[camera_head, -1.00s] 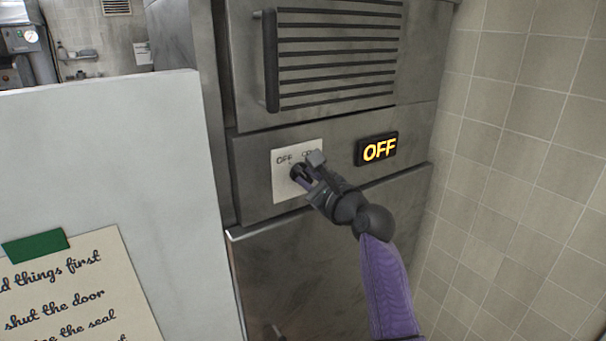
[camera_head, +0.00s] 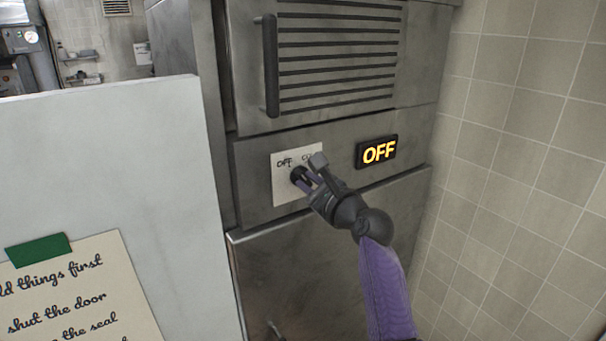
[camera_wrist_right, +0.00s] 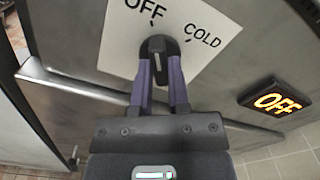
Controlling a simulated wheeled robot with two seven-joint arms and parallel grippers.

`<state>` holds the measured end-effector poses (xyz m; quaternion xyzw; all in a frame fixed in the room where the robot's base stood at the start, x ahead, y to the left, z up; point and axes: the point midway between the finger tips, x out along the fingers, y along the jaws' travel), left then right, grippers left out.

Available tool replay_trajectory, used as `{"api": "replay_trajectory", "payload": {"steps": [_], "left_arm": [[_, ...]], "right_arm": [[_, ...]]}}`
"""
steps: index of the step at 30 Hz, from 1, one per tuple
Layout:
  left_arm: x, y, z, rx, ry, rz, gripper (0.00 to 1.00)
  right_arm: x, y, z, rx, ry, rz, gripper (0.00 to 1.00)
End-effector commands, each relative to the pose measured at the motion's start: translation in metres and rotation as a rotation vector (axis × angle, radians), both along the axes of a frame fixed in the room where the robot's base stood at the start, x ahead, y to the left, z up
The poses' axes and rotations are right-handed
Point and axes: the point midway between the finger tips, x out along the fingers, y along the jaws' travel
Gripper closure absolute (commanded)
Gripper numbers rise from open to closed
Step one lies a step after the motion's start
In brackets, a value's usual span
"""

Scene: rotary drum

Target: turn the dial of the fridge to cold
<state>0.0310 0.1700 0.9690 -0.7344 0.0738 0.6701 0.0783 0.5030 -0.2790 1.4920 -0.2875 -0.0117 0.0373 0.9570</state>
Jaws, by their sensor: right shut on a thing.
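The fridge (camera_head: 350,201) is a grey metal cabinet with a white dial plate on its front. In the right wrist view the plate (camera_wrist_right: 118,38) reads OFF and COLD, each with a tick mark. The black dial (camera_wrist_right: 157,46) is on the plate, and its pointer is toward the OFF mark. My right gripper (camera_head: 306,178) is shut on the dial, with a purple finger on each side of it in the right wrist view (camera_wrist_right: 161,72). A lit display (camera_head: 377,152) to the right of the plate reads OFF. My left gripper is not in view.
A dark vertical handle (camera_head: 270,66) and a slatted vent (camera_head: 338,55) are above the dial. A pale panel (camera_head: 105,150) with a handwritten note (camera_head: 80,290) stands at the left. A tiled wall (camera_head: 520,130) is close on the right.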

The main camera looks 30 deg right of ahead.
Motion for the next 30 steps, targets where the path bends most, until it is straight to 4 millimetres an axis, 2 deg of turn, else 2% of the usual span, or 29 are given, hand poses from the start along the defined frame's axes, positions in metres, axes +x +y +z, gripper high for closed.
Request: {"api": "replay_trajectory", "payload": {"steps": [1,12,25,30], "left_arm": [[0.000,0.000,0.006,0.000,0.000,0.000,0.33],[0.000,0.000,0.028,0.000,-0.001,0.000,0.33],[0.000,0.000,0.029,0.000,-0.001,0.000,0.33],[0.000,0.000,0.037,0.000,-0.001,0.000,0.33]], "right_arm": [[0.000,0.000,0.002,0.019,0.005,0.000,1.00],[0.000,0.000,0.002,0.164,0.016,0.001,1.00],[0.000,0.000,0.000,0.193,0.017,0.000,1.00],[0.000,0.000,0.001,0.234,0.021,0.001,1.00]]}}
